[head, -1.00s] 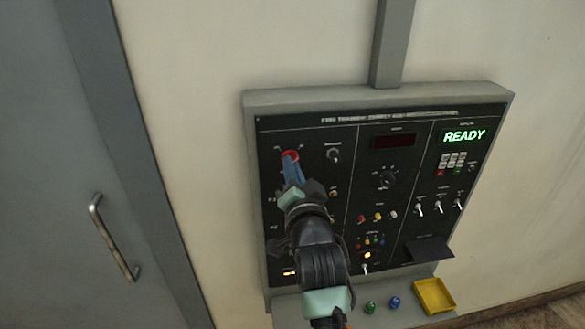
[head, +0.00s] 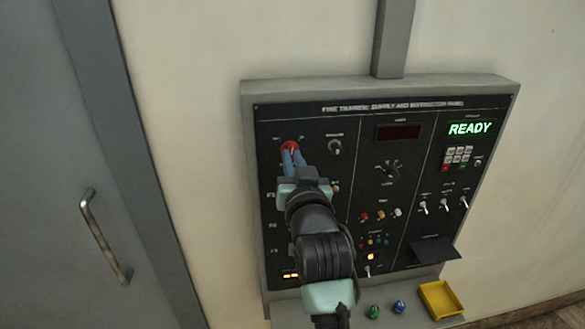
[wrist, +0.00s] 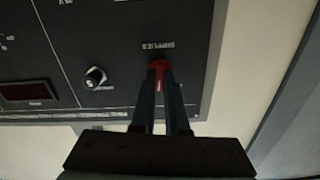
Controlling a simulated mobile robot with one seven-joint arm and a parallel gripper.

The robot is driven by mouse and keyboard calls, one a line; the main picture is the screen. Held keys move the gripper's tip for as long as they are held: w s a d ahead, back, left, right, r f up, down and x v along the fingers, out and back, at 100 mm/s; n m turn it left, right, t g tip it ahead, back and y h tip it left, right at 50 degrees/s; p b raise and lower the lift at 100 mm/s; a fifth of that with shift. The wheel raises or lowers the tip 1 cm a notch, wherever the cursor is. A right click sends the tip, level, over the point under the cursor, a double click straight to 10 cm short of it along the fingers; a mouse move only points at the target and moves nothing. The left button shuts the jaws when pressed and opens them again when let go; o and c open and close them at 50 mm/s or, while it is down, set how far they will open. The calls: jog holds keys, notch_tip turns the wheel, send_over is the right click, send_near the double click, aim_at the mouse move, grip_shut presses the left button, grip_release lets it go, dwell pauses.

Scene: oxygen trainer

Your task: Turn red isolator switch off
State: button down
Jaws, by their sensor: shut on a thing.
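The red isolator switch (head: 289,146) is at the upper left of the black panel in the head view. It also shows in the wrist view (wrist: 159,68), between the tips of my fingers. My gripper (head: 291,155) is at the switch, its blue fingers shut on the red handle. In the wrist view my gripper (wrist: 160,75) has its two dark fingers on either side of the red part. The fingers and the arm hide much of the switch, so its exact setting is hard to tell.
The black panel (head: 350,150) has a small knob (head: 335,146) just right of my gripper, and a green READY display (head: 471,128) at upper right. A shelf below holds a yellow tray (head: 440,299), a green piece (head: 373,312) and a blue piece (head: 399,306). A door handle (head: 105,236) is at left.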

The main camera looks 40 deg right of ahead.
jog(key=n+b, duration=0.5)
jog(key=n, duration=0.5)
jog(key=shift+f, duration=0.1)
jog(key=shift+n, duration=0.5)
jog(key=c, duration=0.9)
grip_release()
jog(key=b+v, duration=0.3)
jog(key=v, duration=1)
jog(key=shift+b, duration=0.4)
jog(key=shift+d, duration=0.1)
